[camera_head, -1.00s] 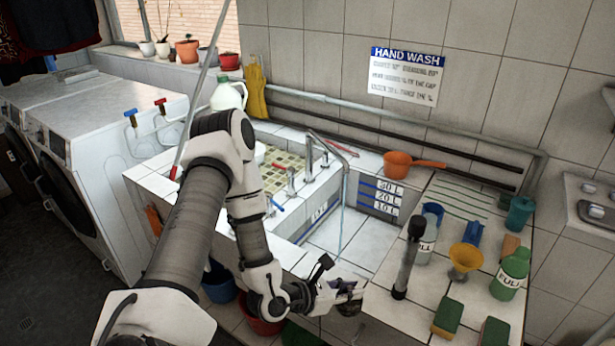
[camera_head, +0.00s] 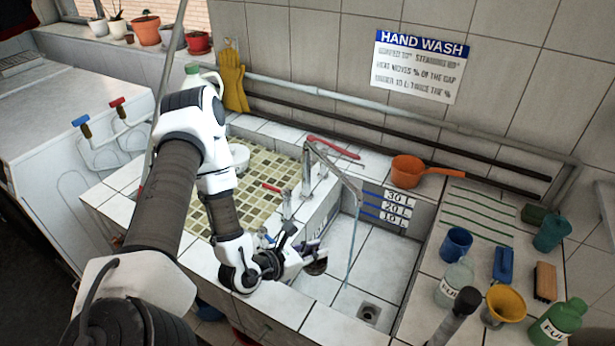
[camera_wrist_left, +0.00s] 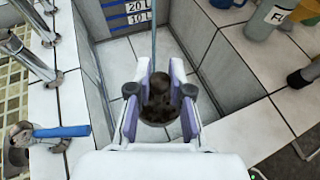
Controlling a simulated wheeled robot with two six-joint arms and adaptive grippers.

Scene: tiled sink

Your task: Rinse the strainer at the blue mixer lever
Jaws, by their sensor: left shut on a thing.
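My left gripper (camera_head: 308,256) is shut on the strainer (camera_head: 316,267), a small, dark, round piece. It holds it over the left side of the white tiled basin (camera_head: 395,270). In the left wrist view the strainer (camera_wrist_left: 160,112) sits between the fingers, its inside brown and dirty-looking. A thin water stream (camera_head: 353,235) falls from the grey spout (camera_head: 335,172) right of the strainer, apart from it in the head view. The blue mixer lever (camera_head: 268,238) is just left of my gripper, partly hidden; it shows clearly in the left wrist view (camera_wrist_left: 62,132).
A second tap has a red lever (camera_head: 271,187). The basin's drain (camera_head: 369,312) is at the front. An orange dipper (camera_head: 408,171) stands behind.

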